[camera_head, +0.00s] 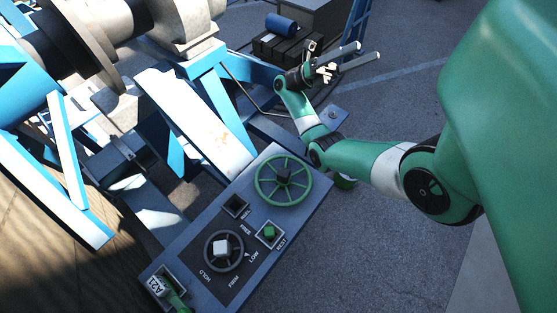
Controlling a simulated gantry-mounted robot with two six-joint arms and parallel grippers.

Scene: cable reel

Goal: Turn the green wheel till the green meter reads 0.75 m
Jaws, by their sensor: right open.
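The green wheel (265,191) is a spoked ring with a dark hub at the upper end of a blue-grey control panel (207,232). My right gripper (368,51) is open and empty, above and to the right of the wheel, well apart from it. Its two grey fingers point right. My right arm comes in from the right and passes close to the right of the wheel. I cannot make out a green meter or any reading. My left gripper is not in view.
A blue frame (207,80) with a large reel structure fills the left. Open asphalt lies at the lower right.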

